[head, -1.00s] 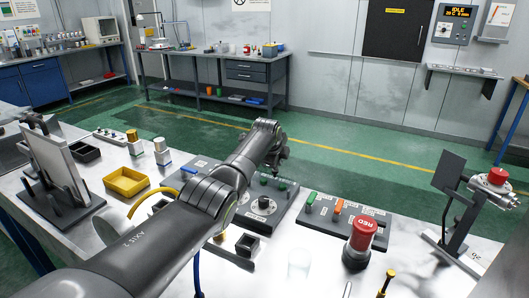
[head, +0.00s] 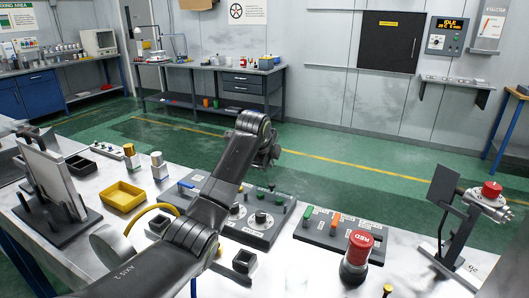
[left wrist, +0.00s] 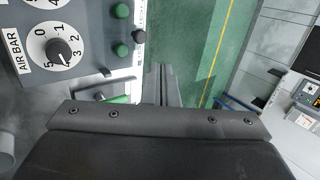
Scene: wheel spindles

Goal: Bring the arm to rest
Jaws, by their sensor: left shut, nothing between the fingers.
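My left arm (head: 205,205) comes in from the lower left of the head view and is raised over the bench, bent near its far end. My left gripper (head: 275,153) hangs from that far end, above the grey control panel with dials (head: 250,222), and is small and partly hidden by the wrist. In the left wrist view the gripper's fingers (left wrist: 167,86) are together with nothing between them. Beside them are the AIR BAR dial (left wrist: 58,50) and green buttons of a panel, with green floor beyond. My right gripper is not in view.
A yellow tray (head: 122,197) and a dark stand with a plate (head: 55,180) are on the bench's left. A red button on a black base (head: 357,252), a panel with green and orange switches (head: 335,227) and a stand with a red-topped fitting (head: 488,200) are to the right.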

